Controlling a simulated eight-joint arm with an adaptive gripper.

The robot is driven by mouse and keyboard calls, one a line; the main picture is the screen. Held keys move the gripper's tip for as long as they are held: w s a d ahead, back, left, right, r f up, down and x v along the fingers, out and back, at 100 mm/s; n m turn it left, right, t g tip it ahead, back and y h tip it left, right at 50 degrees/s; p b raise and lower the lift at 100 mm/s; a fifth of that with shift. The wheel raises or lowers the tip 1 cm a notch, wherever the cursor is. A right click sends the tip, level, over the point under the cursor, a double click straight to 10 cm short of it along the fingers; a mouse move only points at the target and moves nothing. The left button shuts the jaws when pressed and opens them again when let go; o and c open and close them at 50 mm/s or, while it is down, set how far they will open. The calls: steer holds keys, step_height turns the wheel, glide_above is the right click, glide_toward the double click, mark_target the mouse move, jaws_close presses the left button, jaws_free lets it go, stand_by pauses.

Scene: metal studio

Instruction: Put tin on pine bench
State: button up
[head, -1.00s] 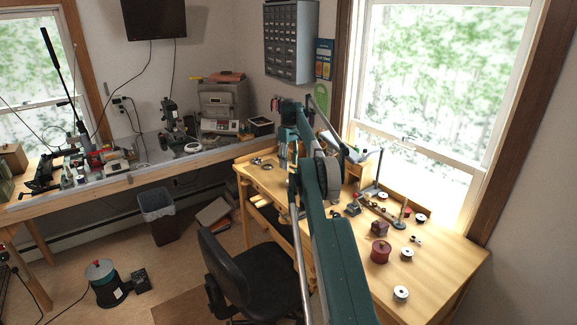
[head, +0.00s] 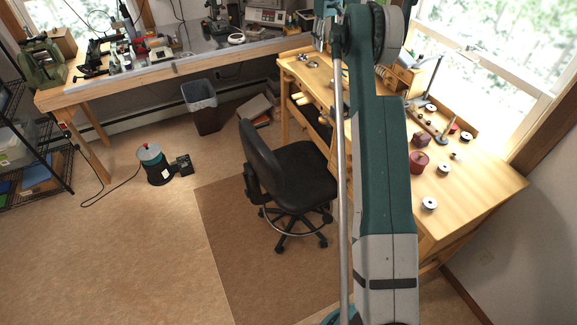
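The pine bench (head: 482,188) is the light wooden workbench on the right, below the window. A dark red, round, lidded container (head: 419,163) stands on its top and looks like a tin; I cannot be sure that it is the task's tin. My arm rises through the right half of the view and hides part of the bench. Teal parts of its far end show at the top, over the bench's far left end. My gripper's fingers cannot be made out there, nor whether they hold anything.
A smaller dark red box (head: 418,140) and several white-rimmed spools, one at the front (head: 429,204), stand on the bench. A black office chair (head: 285,165) stands left of my arm. A grey bin (head: 201,106) and a teal-and-black canister (head: 153,164) stand on the floor. The front left floor is clear.

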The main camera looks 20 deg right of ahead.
steer(key=s+a+r+t, duration=0.1)
steer(key=s+a+r, duration=0.85)
steer(key=a, duration=0.35)
steer(key=s+a+r+t, duration=0.1)
steer(key=s+a+r, duration=0.85)
steer(key=a, duration=0.35)
steer(key=s+a+f+t, duration=0.1)
steer(key=s+a, duration=0.4)
steer(key=s, duration=0.4)
steer(key=s+a+m+t, duration=0.1)
steer(key=s+a, duration=0.5)
steer(key=s, duration=0.3)
steer(key=s+a+f+t, duration=0.1)
steer(key=s+a, duration=0.4)
steer(key=s, duration=0.4)
steer(key=s+a+f, duration=0.3)
steer(key=s+f, duration=0.3)
steer(key=s, duration=0.3)
steer(key=s+a+f+t, duration=0.1)
steer(key=s+a+f, duration=0.2)
steer(key=s+f, duration=0.4)
steer(key=s, duration=0.3)
steer(key=shift+a+f+m, duration=0.15)
steer(key=shift+a+m, duration=0.15)
steer(key=shift+a, duration=0.1)
